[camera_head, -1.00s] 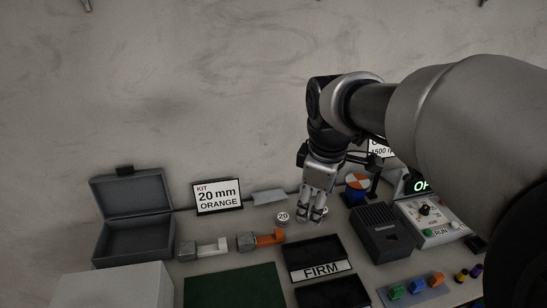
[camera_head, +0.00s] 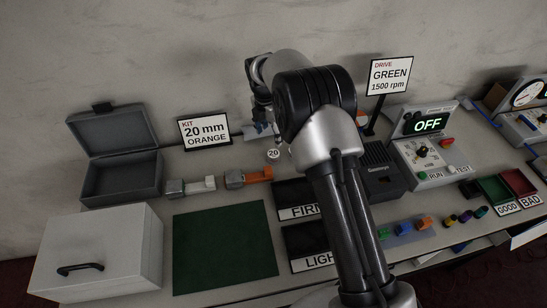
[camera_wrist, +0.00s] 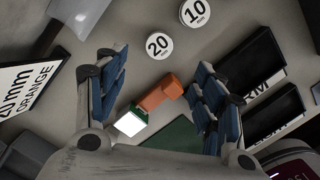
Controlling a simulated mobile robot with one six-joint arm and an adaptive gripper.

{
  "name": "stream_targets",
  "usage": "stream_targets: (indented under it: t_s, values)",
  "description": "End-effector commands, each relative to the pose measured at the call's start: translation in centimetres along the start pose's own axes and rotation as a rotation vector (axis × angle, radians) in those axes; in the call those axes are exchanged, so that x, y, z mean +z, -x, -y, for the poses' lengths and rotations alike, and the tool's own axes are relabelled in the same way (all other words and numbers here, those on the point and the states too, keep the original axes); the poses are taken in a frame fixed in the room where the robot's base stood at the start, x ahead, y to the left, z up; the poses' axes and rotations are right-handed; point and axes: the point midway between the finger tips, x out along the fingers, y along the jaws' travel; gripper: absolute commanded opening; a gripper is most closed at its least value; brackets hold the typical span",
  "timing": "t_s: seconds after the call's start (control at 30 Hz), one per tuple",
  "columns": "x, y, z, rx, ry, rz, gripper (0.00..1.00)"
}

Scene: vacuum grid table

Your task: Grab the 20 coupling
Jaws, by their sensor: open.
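The 20 coupling shows as a small round white-topped piece marked 20 (camera_head: 273,154) on the table in front of the kit sign; it also shows in the wrist view (camera_wrist: 158,46). A similar round piece marked 10 (camera_wrist: 195,13) lies beside it. My gripper (camera_wrist: 158,75) is open and empty, its blue-padded fingers wide apart. In the wrist view the 20 piece lies near the line between the fingertips, a little toward the top edge, and touches neither finger. In the head view my arm hides most of the gripper and the 10 piece.
An orange piece (camera_wrist: 161,92) lies between the fingers in the wrist view. The kit sign (camera_head: 205,132) reads 20 mm ORANGE. An open grey case (camera_head: 120,150) stands left, a green mat (camera_head: 225,245) in front. Black FIRM and LIGHT trays lie near my arm.

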Motion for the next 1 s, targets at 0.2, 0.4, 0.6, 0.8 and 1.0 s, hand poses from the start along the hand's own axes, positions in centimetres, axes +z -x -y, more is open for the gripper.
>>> stream_targets:
  t_s: [0.2, 0.4, 0.6, 0.8, 1.0]
  values:
    - [0.0, -5.0, 0.1, -0.002, -0.002, -0.001, 0.63]
    - [0.0, -7.3, 0.0, 0.0, -0.003, 0.0, 0.63]
    - [-0.1, -8.2, 0.0, 0.0, -0.003, 0.0, 0.63]
    - [-0.4, -11.2, 0.0, -0.001, -0.003, -0.001, 0.63]
    - [-0.3, -12.7, 0.0, 0.001, -0.003, 0.0, 0.63]
